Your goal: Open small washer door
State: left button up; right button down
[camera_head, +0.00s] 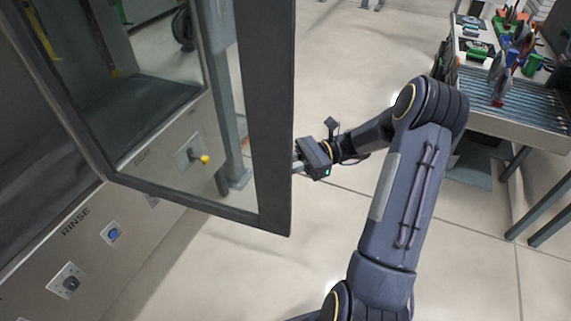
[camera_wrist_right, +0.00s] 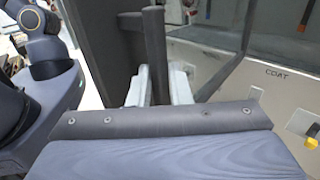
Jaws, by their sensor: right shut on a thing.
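The washer door (camera_head: 268,120) is a dark frame around a clear glass pane, seen at the left and centre of the head view. It stands swung out from the washer front (camera_head: 110,235). My right gripper (camera_head: 298,160) is at the door's right edge, its fingertips partly hidden by the frame. In the right wrist view its two pale fingers (camera_wrist_right: 162,88) are shut around a dark upright handle bar (camera_wrist_right: 155,45) on the door. My left gripper is in neither view.
A roller table (camera_head: 515,110) with coloured tools stands at the upper right. The floor between is clear.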

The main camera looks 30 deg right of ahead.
jog(key=shift+w, duration=0.25)
jog(key=c, duration=1.7)
grip_release()
jog(key=shift+o, duration=1.3)
jog(key=shift+w+a, duration=0.15)
jog(key=shift+a, duration=0.05)
jog(key=s+d+b, duration=0.1)
jog(key=d, duration=0.6)
jog(key=shift+s+d+b, duration=0.15)
jog(key=shift+d+b, duration=0.15)
jog(key=shift+d, duration=0.1)
